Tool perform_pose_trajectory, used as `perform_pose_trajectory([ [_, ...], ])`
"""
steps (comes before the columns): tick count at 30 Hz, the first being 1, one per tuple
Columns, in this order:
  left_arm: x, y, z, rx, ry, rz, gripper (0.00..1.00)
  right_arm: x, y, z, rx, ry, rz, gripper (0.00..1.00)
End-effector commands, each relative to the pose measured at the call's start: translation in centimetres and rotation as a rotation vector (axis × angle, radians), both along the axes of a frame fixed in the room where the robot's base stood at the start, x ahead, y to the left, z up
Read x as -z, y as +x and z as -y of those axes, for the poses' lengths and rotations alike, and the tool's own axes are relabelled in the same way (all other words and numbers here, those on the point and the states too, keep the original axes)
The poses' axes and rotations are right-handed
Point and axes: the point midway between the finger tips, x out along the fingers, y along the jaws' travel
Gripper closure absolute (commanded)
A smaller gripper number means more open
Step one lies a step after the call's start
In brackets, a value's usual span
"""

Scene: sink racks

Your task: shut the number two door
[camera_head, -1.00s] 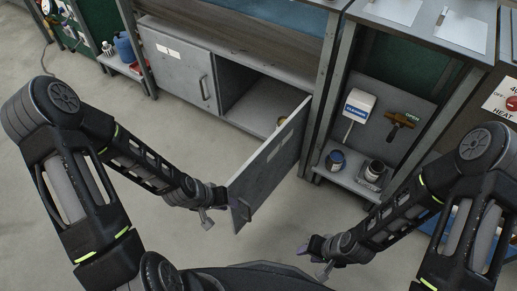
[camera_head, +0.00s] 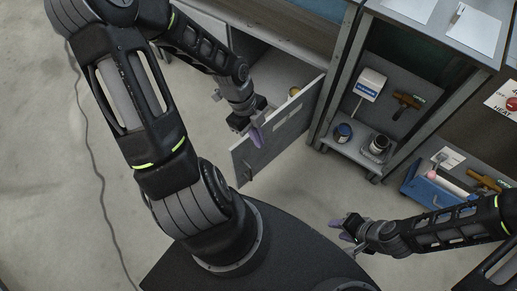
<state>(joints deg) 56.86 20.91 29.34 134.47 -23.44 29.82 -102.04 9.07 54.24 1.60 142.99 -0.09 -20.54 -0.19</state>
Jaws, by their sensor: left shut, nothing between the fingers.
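The grey cabinet door (camera_head: 270,140) stands wide open, hinged at its right side and jutting into the room. A pale label strip shows on its visible face; I cannot read a number on it. My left gripper (camera_head: 257,138) is shut and empty near the door's upper edge, toward the free end. Its purple fingertips overlap the door in the picture; I cannot tell whether they touch it. My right gripper (camera_head: 342,230) is open and empty over the floor, right of the door and apart from it. The closed door labelled 1 is hidden behind my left arm.
The open cabinet (camera_head: 275,78) holds a small yellow item (camera_head: 294,91). Right of it, a shelf (camera_head: 352,154) carries a blue-lidded jar (camera_head: 343,132) and a dark jar (camera_head: 379,144). A blue toolbox (camera_head: 432,192) stands further right. The floor before the door is clear.

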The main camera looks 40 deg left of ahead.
Motion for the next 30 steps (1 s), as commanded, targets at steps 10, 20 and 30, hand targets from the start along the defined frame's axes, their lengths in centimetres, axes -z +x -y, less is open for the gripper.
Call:
perform_pose_trajectory([
  [10, 0.7, 0.0, 0.2, -0.004, -0.002, -0.001, 1.0, 0.4, 0.0, 0.0, 0.001, 0.0, 0.001, 0.64],
  [20, 5.4, -0.2, 1.8, 0.0, -0.004, -0.002, 1.0, 2.8, 0.0, 0.0, 0.0, -0.001, 0.001, 0.64],
  [30, 9.4, -0.1, 1.6, -0.012, 0.0, -0.001, 1.0, 4.1, 0.0, 0.0, 0.001, -0.001, 0.0, 0.64],
])
